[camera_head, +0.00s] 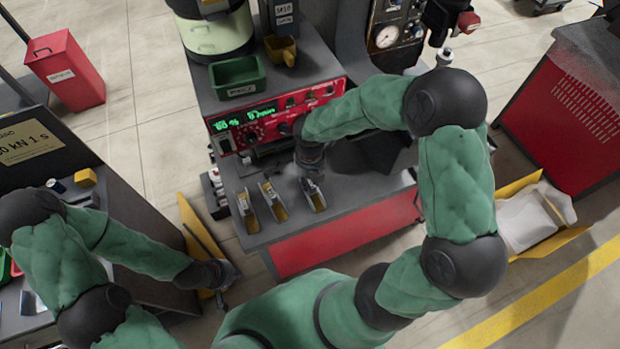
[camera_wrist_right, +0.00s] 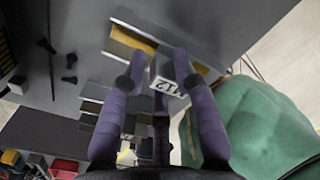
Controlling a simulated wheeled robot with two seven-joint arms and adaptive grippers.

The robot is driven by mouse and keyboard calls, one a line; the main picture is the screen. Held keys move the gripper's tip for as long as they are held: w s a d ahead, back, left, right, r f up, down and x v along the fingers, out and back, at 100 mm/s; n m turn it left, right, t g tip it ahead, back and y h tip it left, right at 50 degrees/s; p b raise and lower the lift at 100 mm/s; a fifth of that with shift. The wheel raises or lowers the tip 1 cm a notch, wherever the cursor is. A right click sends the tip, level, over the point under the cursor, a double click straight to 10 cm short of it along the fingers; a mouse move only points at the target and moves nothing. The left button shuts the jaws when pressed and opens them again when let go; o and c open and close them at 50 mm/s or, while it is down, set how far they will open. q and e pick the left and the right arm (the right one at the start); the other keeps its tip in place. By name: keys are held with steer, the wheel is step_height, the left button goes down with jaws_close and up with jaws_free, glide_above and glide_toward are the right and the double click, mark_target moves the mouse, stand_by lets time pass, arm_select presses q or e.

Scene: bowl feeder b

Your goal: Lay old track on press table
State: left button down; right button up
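Three short grey-and-yellow channel pieces lie on the grey press table (camera_head: 365,205), apart from each other: a left piece (camera_head: 247,211), a middle piece (camera_head: 272,201) and a right piece (camera_head: 314,196). I cannot tell which is the old track. My right gripper (camera_head: 311,176) is low over the table, just behind the right piece. In the right wrist view its purple fingers (camera_wrist_right: 157,62) are apart, against a grey-and-yellow piece (camera_wrist_right: 132,40) with a white "M12" label (camera_wrist_right: 170,88). Whether they grip it is unclear. My left gripper (camera_head: 222,292) hangs off the table at the left, too small to read.
A red control panel (camera_head: 270,117) with green displays stands behind the table. A green bin (camera_head: 237,78) and a yellow bin (camera_head: 281,50) sit above it. A yellow tray (camera_head: 545,215) is at the right. The table's right part is clear.

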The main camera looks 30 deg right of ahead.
stand_by(0.3)
step_height(320, 180, up, 12)
steer(key=p, duration=0.4)
steer(key=shift+r, duration=0.15)
